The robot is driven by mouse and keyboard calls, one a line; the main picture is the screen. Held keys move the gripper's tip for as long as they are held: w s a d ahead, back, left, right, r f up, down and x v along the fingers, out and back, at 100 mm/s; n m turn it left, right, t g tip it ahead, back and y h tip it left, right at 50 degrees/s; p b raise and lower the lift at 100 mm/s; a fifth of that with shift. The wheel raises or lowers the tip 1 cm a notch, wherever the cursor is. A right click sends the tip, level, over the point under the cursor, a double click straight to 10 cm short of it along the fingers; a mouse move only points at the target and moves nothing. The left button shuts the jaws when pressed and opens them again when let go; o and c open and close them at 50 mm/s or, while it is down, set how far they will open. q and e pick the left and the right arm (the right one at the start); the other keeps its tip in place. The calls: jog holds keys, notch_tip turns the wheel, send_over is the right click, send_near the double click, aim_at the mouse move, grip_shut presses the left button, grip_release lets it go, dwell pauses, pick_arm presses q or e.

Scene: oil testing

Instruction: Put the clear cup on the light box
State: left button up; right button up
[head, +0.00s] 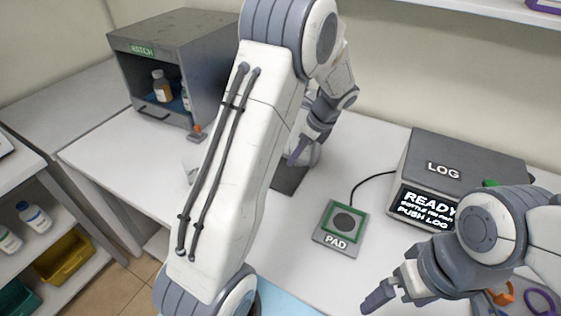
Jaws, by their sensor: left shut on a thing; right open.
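My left gripper (300,152) is at the back middle of the table, beyond my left forearm. It is shut on a pale, see-through thing (315,157) that looks like the clear cup, mostly hidden by the finger. The cup is low over or on a dark grey flat base (289,181); I cannot tell whether they touch. This base may be part of the light box, but my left arm hides much of it. My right gripper (383,294) is open and empty at the lower right, in front of the pad.
A square pad (341,239) is wired to the grey LOG box (464,157), whose screen reads READY. A grey HATCH cabinet (185,45) with bottles stands back left. A light blue mat (284,306) is at the front. Orange and purple rings lie lower right.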

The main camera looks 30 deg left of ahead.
pick_arm(q)
jog(key=a+f, duration=0.2)
jog(key=a, duration=0.1)
jog(key=a+f+p, duration=0.1)
jog(key=a, duration=0.1)
jog(key=shift+s, duration=0.25)
jog(key=shift+a+f, duration=0.35)
jog(key=shift+a, duration=0.15)
notch_tip(320, 180, down, 3)
jog(key=shift+s+f+p, duration=0.1)
jog(key=shift+f+p, duration=0.1)
jog(key=shift+p, duration=0.1)
jog(key=shift+f, duration=0.25)
jog(key=shift+f, duration=0.15)
jog(key=o, duration=1.4)
